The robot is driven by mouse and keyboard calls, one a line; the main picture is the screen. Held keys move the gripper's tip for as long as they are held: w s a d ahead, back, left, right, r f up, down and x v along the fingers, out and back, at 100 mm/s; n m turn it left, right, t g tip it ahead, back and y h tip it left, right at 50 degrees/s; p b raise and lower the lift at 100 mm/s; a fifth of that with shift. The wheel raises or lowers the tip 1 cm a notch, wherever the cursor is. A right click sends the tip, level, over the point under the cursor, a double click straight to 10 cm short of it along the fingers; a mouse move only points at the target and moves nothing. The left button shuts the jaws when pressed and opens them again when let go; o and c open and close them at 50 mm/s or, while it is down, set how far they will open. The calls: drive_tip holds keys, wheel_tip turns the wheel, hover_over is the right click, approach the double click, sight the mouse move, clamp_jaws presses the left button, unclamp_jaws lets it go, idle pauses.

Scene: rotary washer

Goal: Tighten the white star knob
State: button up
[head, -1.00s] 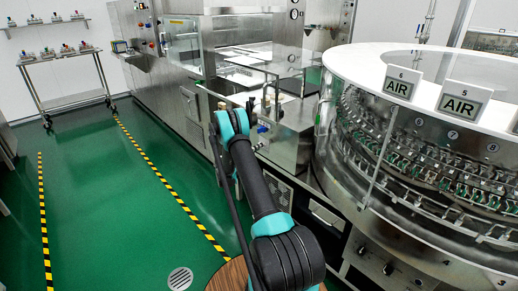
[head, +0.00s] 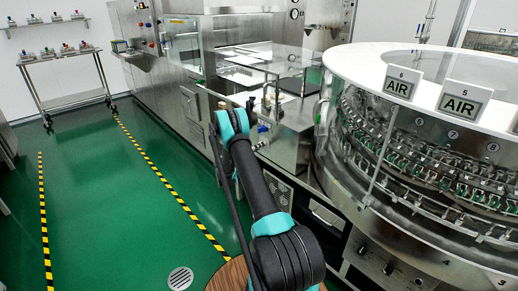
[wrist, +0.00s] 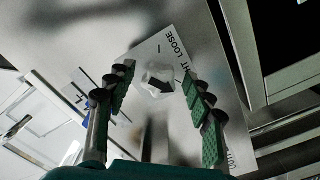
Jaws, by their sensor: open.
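The white star knob (wrist: 156,80) shows in the wrist view on a metal panel, in front of a white label plate (wrist: 178,46) with the word "LOOSE" and part of another word. A dark arrow-like mark shows on or beside the knob. My gripper (wrist: 155,82) is open, with one green-padded finger on each side of the knob. The fingertips look apart from the knob; the exact depth gap is hard to judge. In the head view my arm reaches toward the machine's side, and neither the knob nor the gripper can be made out there.
The round washer (head: 420,170) with "AIR" signs stands at the right in the head view. A steel cabinet (head: 195,95) stands behind my arm. A wheeled cart (head: 70,85) is at the far left. The green floor (head: 110,200) between the striped lines is clear.

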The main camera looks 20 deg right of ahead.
drive_tip(key=v, duration=1.2)
drive_tip(key=s+r+n+g+y, duration=0.2)
drive_tip(key=s+r+y, duration=0.6)
drive_tip(key=s+r, duration=0.75)
drive_tip(key=s+a+f+n+y, duration=0.1)
drive_tip(key=s+a+y, duration=0.2)
drive_tip(key=s, duration=0.7)
drive_tip(key=s+a+y, duration=0.3)
drive_tip(key=s+a, duration=0.3)
drive_tip(key=s, duration=0.5)
drive_tip(key=s+a+f+n+y, duration=0.1)
drive_tip(key=s+a+y, duration=0.2)
drive_tip(key=s, duration=0.7)
drive_tip(key=shift+s+a+f+n, duration=0.3)
drive_tip(key=shift+s+a+f, duration=0.1)
drive_tip(key=shift+a, duration=0.3)
